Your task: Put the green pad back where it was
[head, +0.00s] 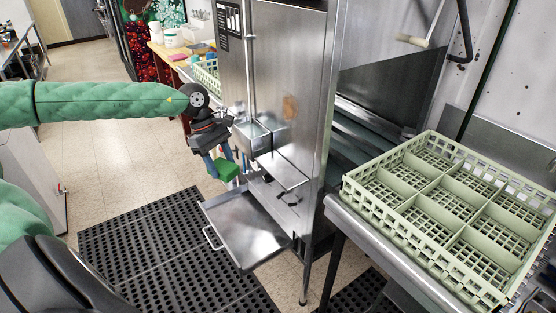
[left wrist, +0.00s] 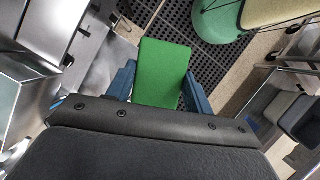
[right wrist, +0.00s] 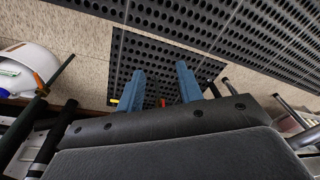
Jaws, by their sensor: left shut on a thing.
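The green pad (head: 227,171) is held in my left gripper (head: 222,163), in front of the steel machine, above the floor. In the left wrist view the pad (left wrist: 163,70) is a flat green rectangle between the two blue fingers of the left gripper (left wrist: 162,92), which are shut on it. The fingers hide part of it in the head view. My right gripper (right wrist: 161,80) shows only in the right wrist view. Its two blue fingers are apart with nothing between them, over the black mat.
A steel machine (head: 312,100) carries a small metal box (head: 258,137) and a low pulled-out tray (head: 250,225) with a handle. A pale green dish rack (head: 410,215) stands on the right counter. A black perforated mat (head: 150,245) lies on the tiled floor. A wooden table (head: 165,55) stands behind.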

